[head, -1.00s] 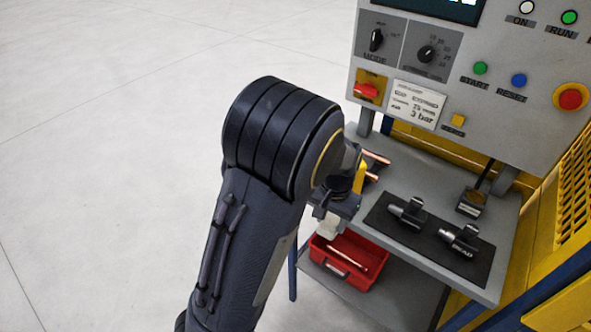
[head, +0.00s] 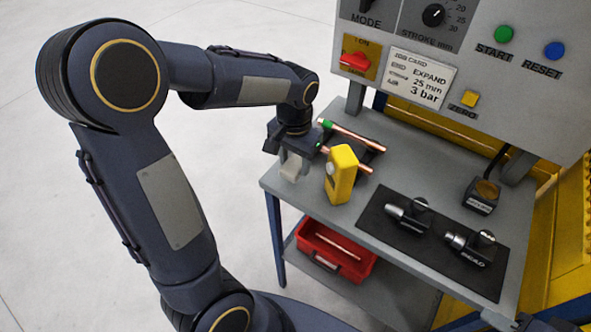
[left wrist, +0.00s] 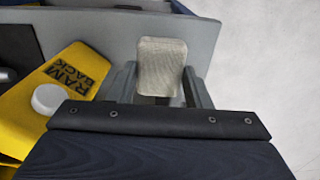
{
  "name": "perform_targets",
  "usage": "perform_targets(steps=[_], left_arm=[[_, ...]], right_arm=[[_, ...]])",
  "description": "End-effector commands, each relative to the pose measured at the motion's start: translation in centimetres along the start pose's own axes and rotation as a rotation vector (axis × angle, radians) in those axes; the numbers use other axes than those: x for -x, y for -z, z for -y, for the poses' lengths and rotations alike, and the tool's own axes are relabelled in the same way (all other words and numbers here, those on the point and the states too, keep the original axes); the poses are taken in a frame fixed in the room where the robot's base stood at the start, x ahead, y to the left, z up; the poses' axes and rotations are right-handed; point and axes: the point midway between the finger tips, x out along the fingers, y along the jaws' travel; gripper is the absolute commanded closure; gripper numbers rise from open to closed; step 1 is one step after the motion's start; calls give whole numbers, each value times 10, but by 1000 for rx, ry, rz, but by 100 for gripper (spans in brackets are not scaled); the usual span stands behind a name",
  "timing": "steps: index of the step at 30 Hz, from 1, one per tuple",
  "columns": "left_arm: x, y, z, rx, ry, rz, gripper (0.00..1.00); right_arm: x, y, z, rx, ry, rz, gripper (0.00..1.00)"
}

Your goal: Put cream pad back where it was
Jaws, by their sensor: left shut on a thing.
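The cream pad (head: 291,168) is a small, pale, ribbed block held below my left gripper (head: 288,152). In the left wrist view the cream pad (left wrist: 162,62) sits between the two fingers of my left gripper (left wrist: 158,90), which is shut on it. In the head view the pad appears at the left end of the grey bench (head: 325,218), left of the yellow block. I cannot tell whether it touches the bench top. My right gripper is not in view.
The yellow block (head: 341,178) marked RAM BACK, with a white knob (left wrist: 49,99), stands close by. Copper tubes (head: 352,135) lie on a dark rack behind. A black mat (head: 385,233) holds two metal tools. A red bin (head: 340,265) stands on the shelf below.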

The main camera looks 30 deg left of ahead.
Motion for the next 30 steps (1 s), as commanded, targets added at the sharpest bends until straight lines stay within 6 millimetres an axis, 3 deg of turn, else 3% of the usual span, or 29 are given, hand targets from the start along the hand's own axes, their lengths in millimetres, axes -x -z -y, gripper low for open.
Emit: perform_targets(steps=[9, 21, 22, 26, 30], left_arm=[[-38, -1, 0, 0, 0, 3, 77], [-45, 0, 0, 0, 0, 0, 77], [-43, 0, 0, 0, 0, -1, 52], [-43, 0, 0, 0, 0, 0, 35], [-43, 0, 0, 0, 0, 0, 34]], right_arm=[[1, 1, 1, 0, 0, 0, 67], [-2, -1, -1, 0, 0, 0, 67], [-1, 0, 0, 0, 0, 1, 67], [0, 0, 0, 0, 0, 0, 67], [0, 0, 0, 0, 0, 0, 67]])
